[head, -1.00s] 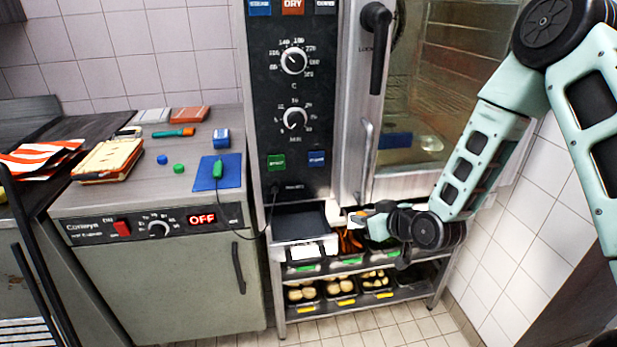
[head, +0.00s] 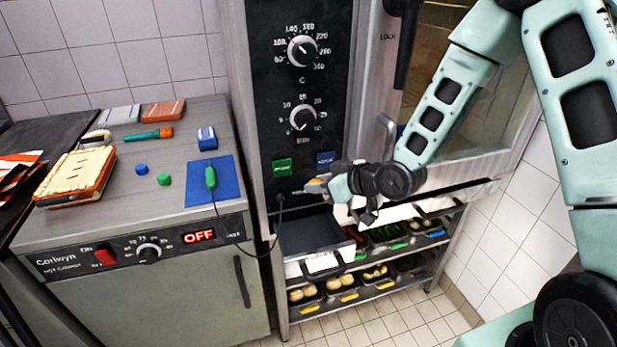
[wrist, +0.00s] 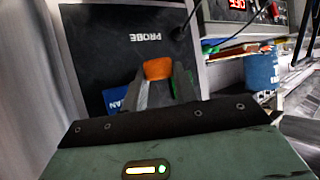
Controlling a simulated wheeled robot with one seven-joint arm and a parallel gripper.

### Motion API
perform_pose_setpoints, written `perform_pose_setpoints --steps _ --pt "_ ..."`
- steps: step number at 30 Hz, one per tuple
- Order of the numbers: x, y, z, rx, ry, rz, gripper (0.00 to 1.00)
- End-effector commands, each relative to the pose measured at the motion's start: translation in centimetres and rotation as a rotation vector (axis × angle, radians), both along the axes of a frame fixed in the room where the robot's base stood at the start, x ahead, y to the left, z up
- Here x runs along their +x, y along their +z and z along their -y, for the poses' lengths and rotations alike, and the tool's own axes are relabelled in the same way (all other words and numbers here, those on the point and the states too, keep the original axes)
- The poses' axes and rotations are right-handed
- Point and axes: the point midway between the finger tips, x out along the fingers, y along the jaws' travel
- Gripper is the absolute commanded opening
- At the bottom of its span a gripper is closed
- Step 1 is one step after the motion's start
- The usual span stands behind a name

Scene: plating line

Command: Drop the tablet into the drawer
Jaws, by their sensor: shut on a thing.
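My gripper (head: 318,185) is shut on a small orange tablet (wrist: 158,69), which shows between the two fingertips in the wrist view. In the head view only a bit of orange shows at the fingertips. The drawer (head: 322,263) under the oven's control panel is pulled open, with a dark, empty-looking inside and a white label on its front. My gripper is above the drawer, near the lower part of the panel, and the tablet is apart from the drawer.
The oven's control panel (head: 296,110) stands behind the drawer. A rack (head: 365,290) with food trays is below. On the counter at left lie a blue tablet (head: 141,169), a green tablet (head: 164,179) and a blue mat (head: 225,190) with a green-handled probe, its cable hanging near the drawer.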

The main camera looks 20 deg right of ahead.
Motion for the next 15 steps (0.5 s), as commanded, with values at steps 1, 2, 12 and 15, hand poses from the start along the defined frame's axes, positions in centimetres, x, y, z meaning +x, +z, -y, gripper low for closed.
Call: perform_pose_setpoints --steps 1,2,12,15 --pt "0.0 -0.4 0.0 0.000 0.000 -0.001 0.07" --pt "0.0 -0.5 0.0 0.000 0.000 -0.001 0.07" --pt "0.0 -4.2 0.0 0.001 0.000 0.000 0.07" --pt "0.0 -5.2 0.0 0.000 -0.001 0.000 0.07"
